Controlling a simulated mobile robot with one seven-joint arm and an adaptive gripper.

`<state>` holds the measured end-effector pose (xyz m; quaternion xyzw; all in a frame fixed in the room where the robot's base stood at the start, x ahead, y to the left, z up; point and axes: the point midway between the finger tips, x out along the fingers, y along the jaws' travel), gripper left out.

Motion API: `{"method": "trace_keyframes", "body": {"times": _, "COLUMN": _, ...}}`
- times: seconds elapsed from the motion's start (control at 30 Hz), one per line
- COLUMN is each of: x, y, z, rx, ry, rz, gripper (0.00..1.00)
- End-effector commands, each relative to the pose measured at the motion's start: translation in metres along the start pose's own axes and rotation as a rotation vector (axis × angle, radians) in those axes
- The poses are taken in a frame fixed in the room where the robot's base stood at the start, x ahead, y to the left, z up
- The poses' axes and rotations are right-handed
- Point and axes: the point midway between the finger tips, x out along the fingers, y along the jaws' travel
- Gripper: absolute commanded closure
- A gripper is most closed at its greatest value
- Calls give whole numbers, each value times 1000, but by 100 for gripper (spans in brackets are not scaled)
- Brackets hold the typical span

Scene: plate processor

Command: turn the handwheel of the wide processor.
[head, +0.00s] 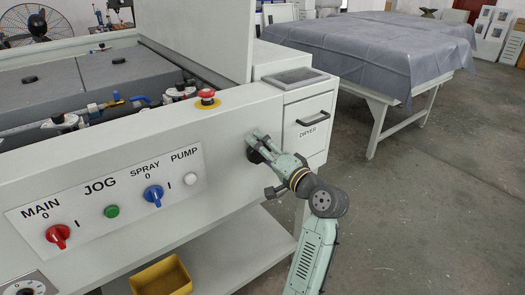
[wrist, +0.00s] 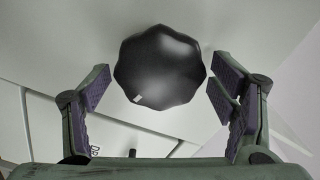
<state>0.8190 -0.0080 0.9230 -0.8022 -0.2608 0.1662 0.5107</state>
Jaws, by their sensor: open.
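The handwheel is a black, lobed knob (wrist: 160,65) on the white front panel of the wide processor (head: 225,130), with a small white mark near its lower left edge. In the wrist view it fills the space between the fingertips of my gripper (wrist: 158,88). The purple-padded fingers stand to its left and right with small gaps, and I see no clear contact. In the head view my gripper (head: 262,150) is at the panel's right end, and the knob is mostly hidden behind it. My gripper is open and holds nothing.
The panel carries a red MAIN switch (head: 58,235), a green JOG button (head: 111,211), a blue SPRAY switch (head: 153,194) and a PUMP button (head: 190,179). A red emergency stop (head: 207,96) sits above. The DRYER cabinet (head: 310,115) stands right beside my gripper. Floor is clear further right.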

Motion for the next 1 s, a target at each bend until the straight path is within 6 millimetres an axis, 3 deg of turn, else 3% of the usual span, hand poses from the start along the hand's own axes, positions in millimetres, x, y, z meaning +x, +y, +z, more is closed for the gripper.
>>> {"method": "trace_keyframes", "body": {"times": 0.6, "x": -108, "y": 0, "z": -1, "rx": 1, "ry": 3, "rz": 1, "gripper": 22}}
{"method": "trace_keyframes", "body": {"times": 1.0, "x": -118, "y": 0, "z": 0, "rx": 0, "ry": 1, "rz": 0, "gripper": 22}}
